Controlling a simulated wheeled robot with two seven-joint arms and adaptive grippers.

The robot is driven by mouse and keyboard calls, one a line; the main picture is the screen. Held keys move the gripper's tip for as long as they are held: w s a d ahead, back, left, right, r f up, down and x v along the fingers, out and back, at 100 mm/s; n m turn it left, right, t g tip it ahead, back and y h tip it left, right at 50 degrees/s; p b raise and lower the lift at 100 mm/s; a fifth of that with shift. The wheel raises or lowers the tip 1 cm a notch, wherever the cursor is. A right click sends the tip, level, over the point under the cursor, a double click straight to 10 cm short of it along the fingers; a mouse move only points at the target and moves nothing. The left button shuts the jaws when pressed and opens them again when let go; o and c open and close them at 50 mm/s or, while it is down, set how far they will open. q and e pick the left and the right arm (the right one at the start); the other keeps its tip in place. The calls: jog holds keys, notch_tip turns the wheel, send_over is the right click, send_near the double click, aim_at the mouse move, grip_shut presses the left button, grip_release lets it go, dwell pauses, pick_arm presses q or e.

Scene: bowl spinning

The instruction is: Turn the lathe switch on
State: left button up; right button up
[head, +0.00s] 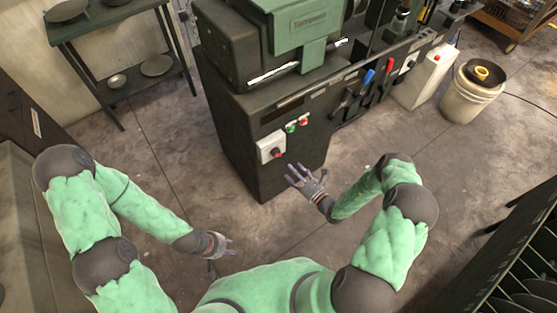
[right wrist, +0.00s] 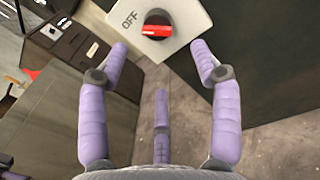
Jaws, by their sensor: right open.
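The lathe (head: 232,122) is a dark machine with a green headstock cover at the top middle of the head view. Its switch (head: 271,148) is a pale plate with a red knob on the front panel. In the right wrist view the switch's red and black knob (right wrist: 157,25) sits beside the printed word OFF. My right gripper (head: 300,180) is open and empty, just below and right of the switch, apart from it. In the right wrist view its fingers (right wrist: 161,58) spread to either side below the knob. My left gripper (head: 222,246) hangs low over the floor; its fingers are too small to read.
Green and red buttons (head: 297,125) sit right of the switch. Levers with blue and red handles (head: 370,80) stick out further right. A bucket (head: 471,101) with a pan on top stands at right. A shelf table (head: 118,55) is at upper left. Open floor lies before the lathe.

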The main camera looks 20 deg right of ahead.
aim_at(277, 154)
jog(key=b+x, duration=0.2)
jog(key=x, duration=0.7)
jog(key=shift+b, duration=0.3)
